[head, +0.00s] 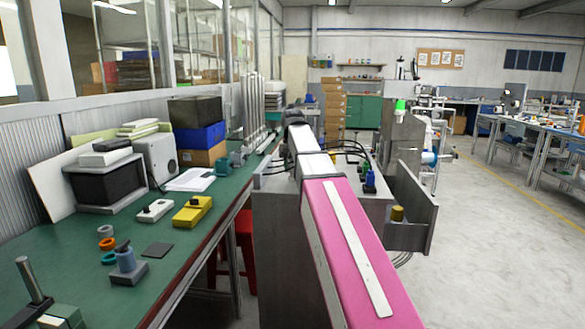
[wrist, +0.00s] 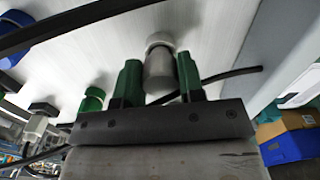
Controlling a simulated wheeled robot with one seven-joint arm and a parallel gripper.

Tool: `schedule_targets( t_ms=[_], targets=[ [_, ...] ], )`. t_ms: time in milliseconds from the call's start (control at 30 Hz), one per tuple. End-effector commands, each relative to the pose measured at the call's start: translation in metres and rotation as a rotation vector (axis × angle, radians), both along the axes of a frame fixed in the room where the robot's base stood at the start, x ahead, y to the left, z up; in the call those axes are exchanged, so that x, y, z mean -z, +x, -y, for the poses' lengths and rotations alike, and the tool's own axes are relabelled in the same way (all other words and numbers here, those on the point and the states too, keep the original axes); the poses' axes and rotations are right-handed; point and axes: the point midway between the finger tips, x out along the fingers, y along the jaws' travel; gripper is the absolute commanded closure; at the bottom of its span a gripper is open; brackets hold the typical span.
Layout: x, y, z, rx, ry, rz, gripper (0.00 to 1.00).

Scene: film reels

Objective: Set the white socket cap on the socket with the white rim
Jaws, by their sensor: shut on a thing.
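In the wrist view, my gripper (wrist: 158,75) has its two green fingers closed on the sides of a grey cylindrical piece (wrist: 158,72), which I take as the white socket cap. A white ring (wrist: 160,40) shows at its far end, against a pale panel (wrist: 215,30). I cannot tell whether that ring is part of the cap or is the rim of the socket behind it, nor whether they touch. In the head view my gripper is hidden behind my pink and white arm.
Beside the gripper in the wrist view are a green fitting (wrist: 92,100), a blue one (wrist: 12,55) and a white one with a dark top (wrist: 40,112). Black cables (wrist: 75,22) cross close by. A green workbench (head: 170,265) with loose parts stands left; the floor (head: 480,250) at right is clear.

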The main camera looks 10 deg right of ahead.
Motion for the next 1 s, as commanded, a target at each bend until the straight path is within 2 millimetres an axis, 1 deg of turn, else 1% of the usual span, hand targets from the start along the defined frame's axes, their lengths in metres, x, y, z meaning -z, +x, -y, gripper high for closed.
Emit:
schedule_targets(
  t_ms=[567,600,633,867,1000],
  targets=[
    [0.009,-0.0001,0.0,0.0,0.0,0.0,0.87],
    [0.0093,0.0,0.0,0.0,0.0,0.0,0.61],
    [0.0091,0.0001,-0.0001,0.0,0.0,0.0,0.54],
    [0.0091,0.0,0.0,0.0,0.0,0.0,0.54],
    [0.0049,0.0005,0.0,0.0,0.0,0.001,0.54]
  ],
)
